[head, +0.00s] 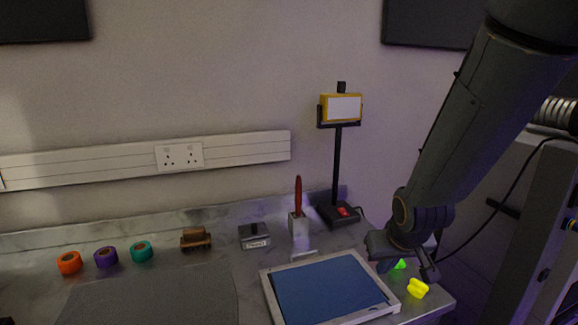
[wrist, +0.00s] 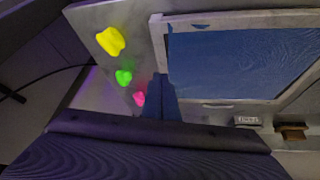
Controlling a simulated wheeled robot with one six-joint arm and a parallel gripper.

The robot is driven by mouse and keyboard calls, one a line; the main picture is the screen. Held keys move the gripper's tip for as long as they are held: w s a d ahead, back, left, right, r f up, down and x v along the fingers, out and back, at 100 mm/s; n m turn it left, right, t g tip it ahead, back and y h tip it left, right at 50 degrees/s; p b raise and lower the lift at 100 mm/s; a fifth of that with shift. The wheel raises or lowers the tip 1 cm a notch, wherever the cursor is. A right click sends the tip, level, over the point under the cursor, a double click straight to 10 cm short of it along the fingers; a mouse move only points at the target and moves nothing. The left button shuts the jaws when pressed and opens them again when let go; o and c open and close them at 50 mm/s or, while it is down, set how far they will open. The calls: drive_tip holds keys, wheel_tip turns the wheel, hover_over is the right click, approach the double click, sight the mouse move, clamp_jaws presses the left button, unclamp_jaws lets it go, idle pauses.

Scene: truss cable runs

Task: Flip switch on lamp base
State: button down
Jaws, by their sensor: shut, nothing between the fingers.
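The lamp (head: 337,165) stands at the back right of the worktop in the head view, with a yellow head on a black pole. Its black base (head: 330,217) carries a red switch (head: 343,212) on top. A cable leaves the base on the right. My gripper (head: 385,268) is shut and empty, to the right of and nearer than the base, near the tray's right edge. In the wrist view its blue fingertips (wrist: 160,88) are together beside the tray frame. The lamp does not show in the wrist view.
A framed blue screen (head: 330,290) lies in front of the lamp. A red-handled tool in a holder (head: 298,222) stands just left of the base. Small yellow (head: 418,288), green (head: 401,264) and pink (wrist: 139,98) pieces lie near my gripper. Tape rolls (head: 106,257) sit left.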

drive_tip(key=s+a+g, duration=0.3)
drive_tip(key=s, duration=0.7)
drive_tip(key=n+t+y+b, duration=0.1)
drive_tip(key=n+y, duration=0.1)
drive_tip(key=n, duration=0.1)
approach(343, 210)
drive_tip(key=shift+t, duration=0.3)
drive_tip(key=p+x, duration=0.1)
drive_tip(key=x, duration=0.1)
drive_tip(key=p+x, duration=0.2)
drive_tip(key=w+p+x, duration=0.1)
drive_tip(key=x, duration=0.1)
drive_tip(key=shift+a, duration=0.35)
drive_tip(key=shift+f, duration=0.1)
